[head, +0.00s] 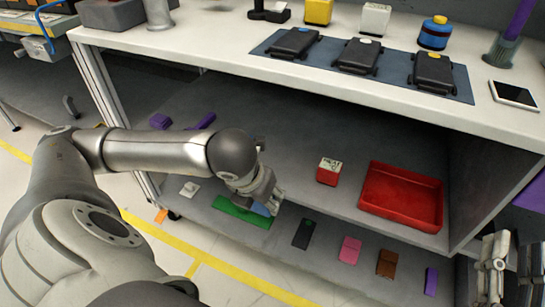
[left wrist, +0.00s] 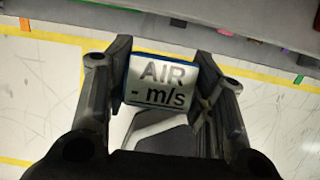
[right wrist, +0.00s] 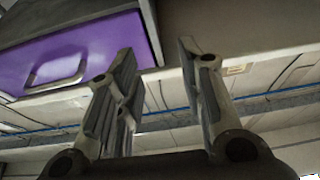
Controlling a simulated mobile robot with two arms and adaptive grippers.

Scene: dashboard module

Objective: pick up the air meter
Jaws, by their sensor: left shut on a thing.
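The air meter (left wrist: 161,85) is a small block with a blue edge and a pale face reading "AIR - m/s". My left gripper (left wrist: 162,72) is shut on it, with one finger on each side, in the left wrist view. In the head view my left gripper (head: 268,195) is by the lower shelf, above a green mat; a bit of blue shows at its fingers, and the meter is mostly hidden there. My right gripper (head: 508,268) is at the lower right of the head view. It is open and empty in the right wrist view (right wrist: 158,60).
A red tray (head: 403,224) and a red block labelled "HEAT" (head: 329,172) stand on the middle shelf. The lower shelf holds a black item (head: 303,234) and pink, brown and purple ones. The white worktop (head: 240,50) overhangs the shelves. A purple drawer (right wrist: 75,52) is near my right gripper.

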